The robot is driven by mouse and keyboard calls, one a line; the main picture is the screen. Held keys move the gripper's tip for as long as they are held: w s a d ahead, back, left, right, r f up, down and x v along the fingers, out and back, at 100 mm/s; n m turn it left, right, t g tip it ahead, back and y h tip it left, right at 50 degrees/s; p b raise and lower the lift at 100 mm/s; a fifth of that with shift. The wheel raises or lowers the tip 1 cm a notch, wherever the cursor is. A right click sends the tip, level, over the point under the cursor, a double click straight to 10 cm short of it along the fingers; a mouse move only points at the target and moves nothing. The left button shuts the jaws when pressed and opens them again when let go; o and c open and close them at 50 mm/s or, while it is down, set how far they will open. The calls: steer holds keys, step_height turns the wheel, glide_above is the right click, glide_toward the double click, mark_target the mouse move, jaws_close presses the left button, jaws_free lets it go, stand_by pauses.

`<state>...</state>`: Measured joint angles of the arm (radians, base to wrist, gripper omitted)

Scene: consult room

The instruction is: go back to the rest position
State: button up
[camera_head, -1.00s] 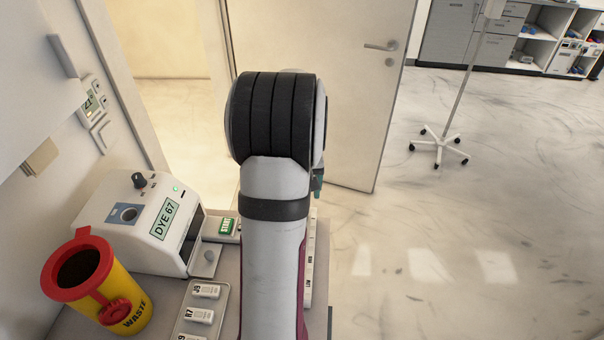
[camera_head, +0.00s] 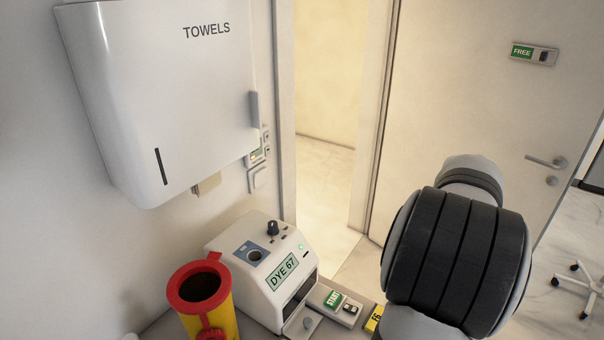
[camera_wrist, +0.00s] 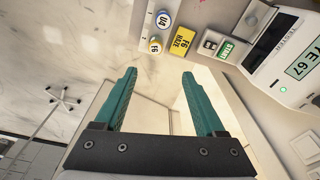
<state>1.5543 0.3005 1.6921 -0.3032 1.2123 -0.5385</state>
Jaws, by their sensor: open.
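My gripper (camera_wrist: 158,76) is open, with two teal fingers apart and nothing between them in the wrist view. The fingers are seen against the pale floor and doorway. In the head view my arm's dark banded joint fills the lower right, and the gripper itself is hidden.
A white DYE 67 machine (camera_head: 250,238) stands beside a green START button (camera_head: 333,300). A red-rimmed yellow waste bin (camera_head: 222,318) is at its left. A towel dispenser (camera_head: 170,100) hangs above. The wrist view shows a yellow F6 label (camera_wrist: 182,42) and two round labelled caps (camera_wrist: 164,19).

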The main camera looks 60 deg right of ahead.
steer(key=w+a+r+n+y, duration=0.1)
steer(key=w+a+n, duration=0.2)
steer(key=w+a, duration=0.8)
steer(key=w+a+r+n+y, duration=0.1)
steer(key=w+a+n, duration=0.1)
steer(key=w+a, duration=0.85)
steer(key=s+a+f+n, duration=0.1)
steer(key=s+a, duration=0.2)
steer(key=a, duration=0.4)
steer(key=s+a+f+n, duration=0.1)
steer(key=s+a+n, duration=0.1)
steer(key=a, duration=0.6)
steer(key=s+a+f+n+y, duration=0.1)
steer(key=s+a+n, duration=0.1)
steer(key=s+a, duration=0.3)
steer(key=a, duration=0.3)
steer(key=shift+g, duration=0.3)
